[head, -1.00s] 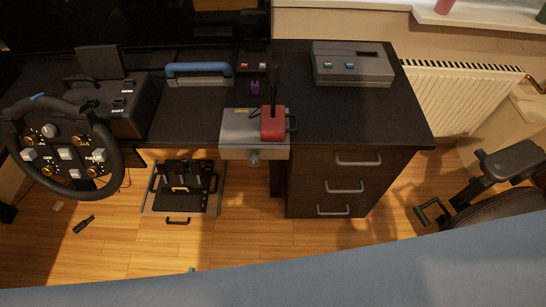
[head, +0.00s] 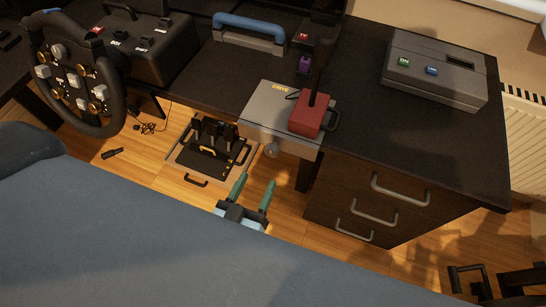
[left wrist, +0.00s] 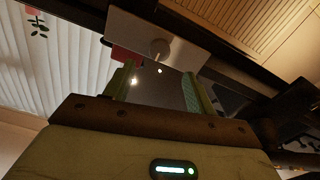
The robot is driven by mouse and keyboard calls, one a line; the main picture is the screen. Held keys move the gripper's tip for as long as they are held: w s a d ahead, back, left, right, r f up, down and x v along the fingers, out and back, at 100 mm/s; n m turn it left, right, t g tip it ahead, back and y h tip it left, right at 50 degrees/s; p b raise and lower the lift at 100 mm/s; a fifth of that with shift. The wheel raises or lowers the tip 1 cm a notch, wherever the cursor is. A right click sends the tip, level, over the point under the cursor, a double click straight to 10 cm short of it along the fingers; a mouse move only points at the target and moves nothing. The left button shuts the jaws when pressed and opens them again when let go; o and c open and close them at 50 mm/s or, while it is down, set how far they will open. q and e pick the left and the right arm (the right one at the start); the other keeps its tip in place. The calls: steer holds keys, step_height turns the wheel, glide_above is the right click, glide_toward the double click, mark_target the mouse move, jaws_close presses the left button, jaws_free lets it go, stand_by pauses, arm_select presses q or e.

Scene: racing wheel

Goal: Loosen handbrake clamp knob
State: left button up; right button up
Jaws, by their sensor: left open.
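The handbrake is a red block (head: 310,115) with an upright black lever (head: 321,64), mounted on a grey plate (head: 268,105) at the desk's front edge. My right gripper is not in view.
The black desk (head: 410,140) has a drawer cabinet (head: 365,205) right of the knob. Pedals (head: 212,150) stand on the floor to the left, with the steering wheel (head: 75,75) farther left. A grey button box (head: 435,70) sits on the desk. Wooden floor lies below the knob.

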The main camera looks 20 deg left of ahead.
mark_target(271, 154)
arm_select(q)
steer(key=w, duration=0.7)
steer(key=shift+w+d, duration=0.15)
steer(key=shift+w, duration=0.2)
steer(key=c, duration=1)
